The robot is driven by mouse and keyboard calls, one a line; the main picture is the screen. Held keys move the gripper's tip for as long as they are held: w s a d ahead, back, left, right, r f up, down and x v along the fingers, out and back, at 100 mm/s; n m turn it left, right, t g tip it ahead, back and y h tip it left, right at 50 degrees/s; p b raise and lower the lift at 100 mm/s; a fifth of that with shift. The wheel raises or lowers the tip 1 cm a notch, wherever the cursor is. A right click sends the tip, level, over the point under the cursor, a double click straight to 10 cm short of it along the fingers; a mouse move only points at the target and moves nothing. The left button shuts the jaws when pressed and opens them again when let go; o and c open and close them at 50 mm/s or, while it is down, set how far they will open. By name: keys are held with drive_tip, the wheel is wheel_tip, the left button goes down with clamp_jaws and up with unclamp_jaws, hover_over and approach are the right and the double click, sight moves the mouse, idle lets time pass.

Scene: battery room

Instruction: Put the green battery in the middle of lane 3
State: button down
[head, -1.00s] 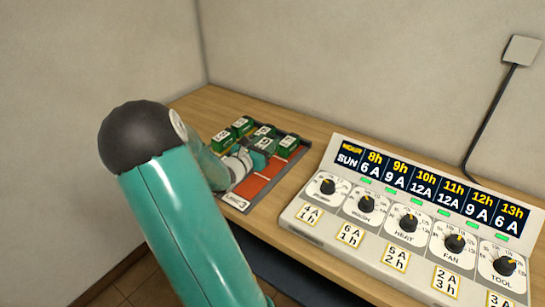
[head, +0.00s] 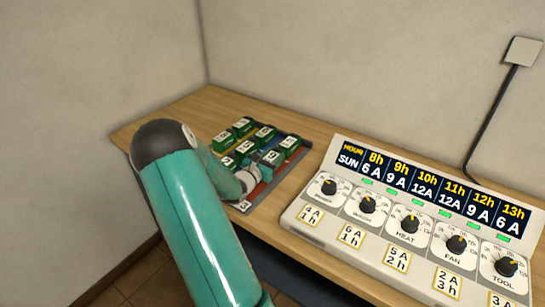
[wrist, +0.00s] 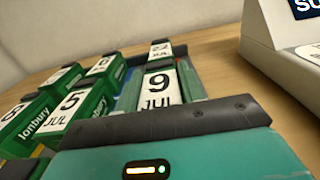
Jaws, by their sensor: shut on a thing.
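The green battery (head: 271,157) in my gripper shows in the wrist view as a green block with a white "9 JUL" label (wrist: 161,88). My gripper (head: 264,167) is shut on it over lane 3 (head: 244,205), the red right-hand lane of the tray. The battery is in line with another green battery (head: 289,143) at the far end of that lane, labelled "22 JUL" in the wrist view (wrist: 160,49). It is between that one and the lane's near end. I cannot tell whether its underside touches the lane floor.
Several other green batteries stand in the lanes to the left, such as "5 JUL" (wrist: 72,104). A control panel (head: 408,215) with dials stands on the wooden table (head: 312,128) right of the tray. A plain wall is behind.

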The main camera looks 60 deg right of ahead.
drive_tip(key=c, duration=0.9)
unclamp_jaws()
drive_tip(key=shift+f, duration=0.15)
drive_tip(key=shift+o, duration=0.2)
drive_tip(key=shift+a, duration=0.15)
drive_tip(key=a, duration=0.4)
drive_tip(key=w+a, duration=0.1)
drive_tip(key=a, duration=0.2)
drive_tip(key=w+a, duration=0.1)
drive_tip(key=a, duration=0.3)
drive_tip(key=shift+a, duration=0.3)
drive_tip(key=s+a+r+m+t+y, duration=0.1)
drive_tip(key=a+r+m+y, duration=0.4)
drive_tip(key=a, duration=1)
drive_tip(key=a+r+m+t+y, duration=0.4)
drive_tip(key=a+r+y, duration=0.3)
drive_tip(key=a, duration=0.8)
drive_tip(key=s+a+r+m+t+y, duration=0.1)
drive_tip(key=a+r+m+t+y, duration=0.2)
drive_tip(key=a, duration=1.3)
wheel_tip(320, 180, up, 4)
drive_tip(key=m+y, duration=0.2)
drive_tip(key=m, duration=0.2)
drive_tip(key=shift+s+r+y, duration=0.15)
drive_tip(key=shift+s+y, duration=0.15)
drive_tip(key=shift+y, duration=0.1)
